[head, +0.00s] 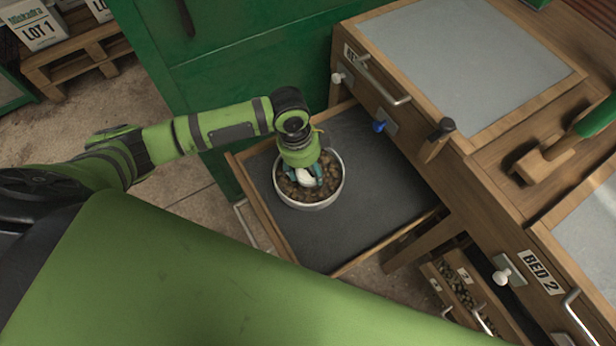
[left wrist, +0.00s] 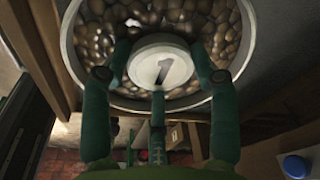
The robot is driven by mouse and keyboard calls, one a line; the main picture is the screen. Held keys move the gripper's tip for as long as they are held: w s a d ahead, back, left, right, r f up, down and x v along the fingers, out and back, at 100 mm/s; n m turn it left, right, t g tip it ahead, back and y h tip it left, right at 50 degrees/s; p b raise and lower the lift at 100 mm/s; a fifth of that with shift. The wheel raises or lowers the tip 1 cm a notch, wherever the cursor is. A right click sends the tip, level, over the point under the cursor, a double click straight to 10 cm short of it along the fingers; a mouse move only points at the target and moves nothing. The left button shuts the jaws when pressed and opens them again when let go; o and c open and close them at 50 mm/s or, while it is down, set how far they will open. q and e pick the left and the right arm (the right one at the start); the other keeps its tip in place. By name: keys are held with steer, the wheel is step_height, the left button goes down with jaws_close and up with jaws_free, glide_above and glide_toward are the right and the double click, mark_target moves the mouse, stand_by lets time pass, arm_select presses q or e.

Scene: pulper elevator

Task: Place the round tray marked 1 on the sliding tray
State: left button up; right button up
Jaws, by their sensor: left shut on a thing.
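The round tray (head: 309,205) is a pale-rimmed pan full of brown beans, with a white central knob marked 1 (left wrist: 158,66). My left gripper (head: 304,177) is shut on this knob from above; its green fingers (left wrist: 160,78) flank the knob in the left wrist view. The sliding tray (head: 378,190) is a pulled-out drawer with a dark grey bottom and wooden sides. The round tray lies over its left part, inside the side rails as seen from the head. Whether it touches the bottom I cannot tell. My right gripper is not in view.
The wooden bench (head: 455,70) with handles and a blue knob (head: 379,127) stands right of the drawer. A green cabinet (head: 230,60) is behind. A lower drawer with beans (head: 460,290) is at the lower right. The sliding tray's right part is clear.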

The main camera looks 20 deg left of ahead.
mark_target(305, 172)
arm_select(q)
steer(key=shift+f, duration=2)
steer(key=o, duration=1.5)
steer(key=shift+f, duration=0.1)
steer(key=shift+c, duration=0.2)
steer(key=r, duration=0.4)
steer(key=a+r, duration=0.1)
steer(key=r, duration=0.3)
steer(key=r+p, duration=0.1)
steer(key=r, duration=0.3)
steer(key=shift+s+a+r, duration=0.1)
steer(key=shift+s+a, duration=0.05)
steer(key=shift+a, duration=0.25)
